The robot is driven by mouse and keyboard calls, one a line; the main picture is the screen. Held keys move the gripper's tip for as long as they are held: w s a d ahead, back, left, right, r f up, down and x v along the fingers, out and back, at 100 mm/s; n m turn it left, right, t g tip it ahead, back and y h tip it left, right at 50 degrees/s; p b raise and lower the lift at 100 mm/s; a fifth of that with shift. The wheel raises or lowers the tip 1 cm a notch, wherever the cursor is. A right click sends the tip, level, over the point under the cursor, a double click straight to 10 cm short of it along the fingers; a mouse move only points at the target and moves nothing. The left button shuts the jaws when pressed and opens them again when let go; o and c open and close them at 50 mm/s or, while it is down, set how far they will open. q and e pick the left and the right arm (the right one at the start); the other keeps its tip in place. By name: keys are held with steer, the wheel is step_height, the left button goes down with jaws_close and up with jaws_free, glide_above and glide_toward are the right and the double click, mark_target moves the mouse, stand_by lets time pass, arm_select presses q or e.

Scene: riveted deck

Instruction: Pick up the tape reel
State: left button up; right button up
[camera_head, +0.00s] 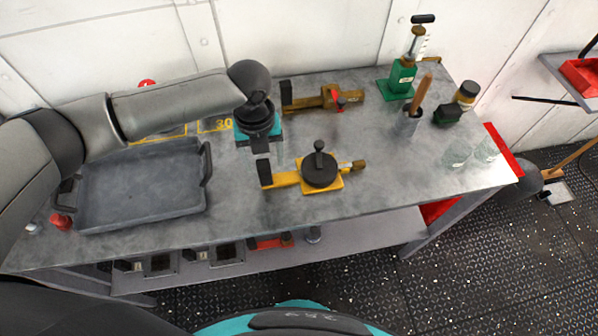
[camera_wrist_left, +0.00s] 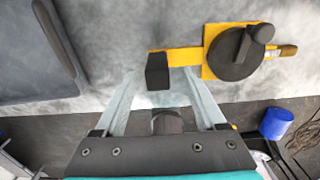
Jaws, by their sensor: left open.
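The tape reel (camera_head: 320,172) lies on the grey workbench, with a yellow frame, a black round drum with a knob, a brass-coloured end at its right and a black block at its left end. It also shows in the left wrist view (camera_wrist_left: 235,52). My left gripper (camera_head: 262,151) is open and empty, pointing down at the left end of the reel. In the left wrist view its fingers (camera_wrist_left: 160,78) appear either side of the black block; I cannot tell whether they touch it. My right gripper is not in view.
A grey tray (camera_head: 140,190) with raised handles stands at the left of the workbench (camera_head: 235,215). A brown tool (camera_head: 325,99) lies behind the reel. A green pump (camera_head: 403,75), a wooden-handled tool (camera_head: 416,105) and clear glasses (camera_head: 458,154) stand at the right.

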mark_target(264, 173)
arm_select(q)
step_height(264, 173, down, 5)
steer(key=shift+s+a+r, duration=0.1)
steer(key=shift+s+a, duration=0.05)
jaws_close()
stand_by(0.6)
stand_by(0.9)
